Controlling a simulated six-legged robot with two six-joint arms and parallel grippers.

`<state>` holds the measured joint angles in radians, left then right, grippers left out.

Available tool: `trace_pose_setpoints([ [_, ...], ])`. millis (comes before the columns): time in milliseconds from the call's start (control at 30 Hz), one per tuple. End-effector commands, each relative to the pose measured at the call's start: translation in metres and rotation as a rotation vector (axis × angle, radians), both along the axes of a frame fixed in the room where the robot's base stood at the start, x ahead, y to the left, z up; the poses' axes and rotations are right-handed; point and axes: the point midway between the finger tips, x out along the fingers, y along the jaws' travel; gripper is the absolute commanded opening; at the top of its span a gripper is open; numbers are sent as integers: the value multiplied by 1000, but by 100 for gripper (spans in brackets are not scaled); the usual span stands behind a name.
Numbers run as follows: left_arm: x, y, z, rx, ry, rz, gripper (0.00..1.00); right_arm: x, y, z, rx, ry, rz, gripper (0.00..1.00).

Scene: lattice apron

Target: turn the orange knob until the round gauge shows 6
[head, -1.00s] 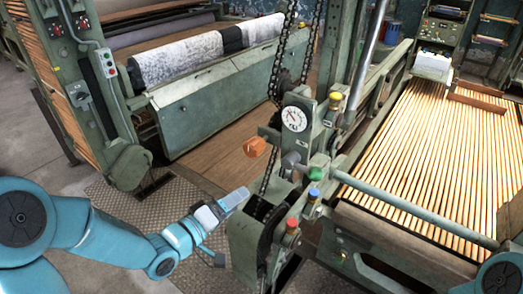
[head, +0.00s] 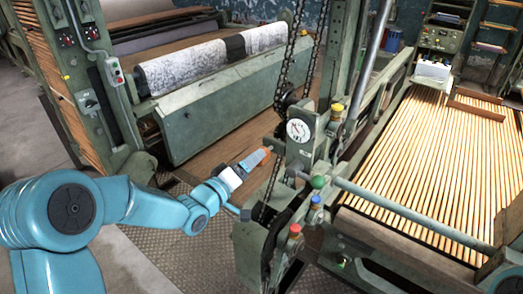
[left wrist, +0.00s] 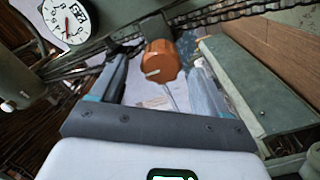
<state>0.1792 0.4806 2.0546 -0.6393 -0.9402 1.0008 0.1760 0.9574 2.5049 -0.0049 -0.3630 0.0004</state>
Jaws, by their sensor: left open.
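The orange knob (head: 257,157) sticks out to the left of the green machine post. In the left wrist view the knob (left wrist: 160,61) is faceted, with a pale mark on its face. My left gripper (head: 246,164) is at the knob, its fingers open. In the left wrist view the knob shows between the two fingertips, with a gap visible on each side. The round gauge (head: 299,130) is white and sits on the post above and right of the knob. The gauge (left wrist: 66,20) also shows in the left wrist view with a red needle; its reading is too small to tell. My right gripper is out of view.
A chain (head: 274,180) runs down close behind the knob. Green (head: 317,182), blue (head: 315,200) and red (head: 295,229) knobs sit on the machine, right of and below my left gripper. A long green bar (head: 410,213) crosses the lath bed at right.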

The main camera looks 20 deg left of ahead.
Motion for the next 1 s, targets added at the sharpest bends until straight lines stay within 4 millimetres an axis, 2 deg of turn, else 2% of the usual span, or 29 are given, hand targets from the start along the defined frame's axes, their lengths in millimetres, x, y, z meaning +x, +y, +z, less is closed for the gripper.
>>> trace_pose_setpoints([
  [100, 22, -10, 2, 0, 1, -4, 76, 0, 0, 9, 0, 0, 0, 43],
  [300, 44, -17, 0, -1, 1, -2, 76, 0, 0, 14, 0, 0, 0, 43],
  [667, 49, -19, -1, -1, 1, -2, 76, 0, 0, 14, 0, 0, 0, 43],
  [700, 48, -19, -1, -1, 1, -2, 62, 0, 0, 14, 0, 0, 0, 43],
  [833, 48, -18, 0, 0, 1, -2, 20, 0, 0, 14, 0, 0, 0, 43],
  [1000, 48, -18, -1, 3, 0, -2, 20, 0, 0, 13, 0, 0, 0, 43],
])
